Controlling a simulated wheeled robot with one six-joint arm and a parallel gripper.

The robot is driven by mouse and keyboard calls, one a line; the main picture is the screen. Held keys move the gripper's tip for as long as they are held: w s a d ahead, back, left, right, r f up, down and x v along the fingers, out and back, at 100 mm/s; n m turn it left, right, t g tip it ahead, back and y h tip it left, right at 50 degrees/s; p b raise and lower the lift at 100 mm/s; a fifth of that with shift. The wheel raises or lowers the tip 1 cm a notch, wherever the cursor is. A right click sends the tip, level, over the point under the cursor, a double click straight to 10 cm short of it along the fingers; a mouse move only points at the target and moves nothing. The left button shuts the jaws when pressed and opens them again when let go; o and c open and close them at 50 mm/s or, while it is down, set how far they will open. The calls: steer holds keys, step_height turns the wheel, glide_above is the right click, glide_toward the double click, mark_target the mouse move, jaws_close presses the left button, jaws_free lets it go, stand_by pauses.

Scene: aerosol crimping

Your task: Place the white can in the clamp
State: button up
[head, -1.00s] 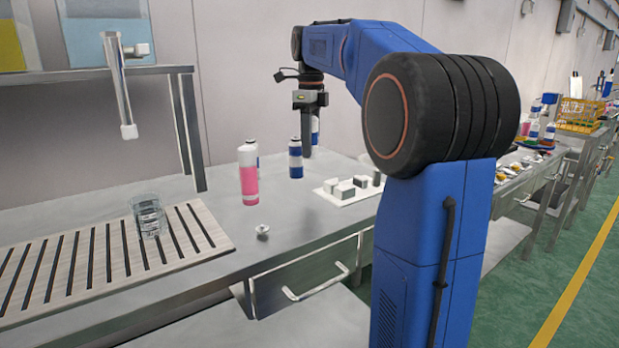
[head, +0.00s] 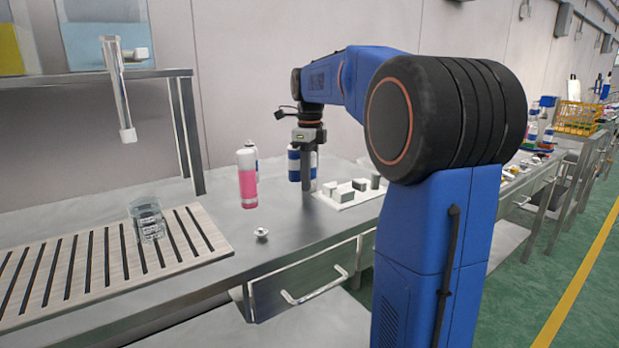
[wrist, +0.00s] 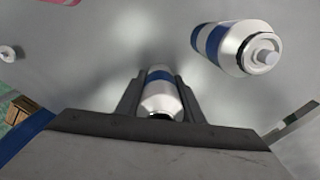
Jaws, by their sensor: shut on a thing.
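My gripper (head: 308,178) is shut on a white can with a blue band. The held can (wrist: 162,96) lies between the two fingers in the wrist view, its silver shoulder towards the camera. In the head view the fingers hide most of the held can. A second white can with a blue band (head: 294,165) is just left of my gripper; a valve-topped can with a blue band (wrist: 240,48) also shows in the wrist view. A white plate with several grey and white blocks (head: 348,201) is right of my gripper; I cannot tell whether these blocks are the clamp.
A small metal valve piece (head: 262,234) lies near the front edge. A glass beaker (head: 147,217) stands on the slatted board (head: 85,262) at left.

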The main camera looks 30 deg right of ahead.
steer(key=shift+f, duration=0.1)
steer(key=o, duration=1.1)
steer(key=shift+c, duration=0.2)
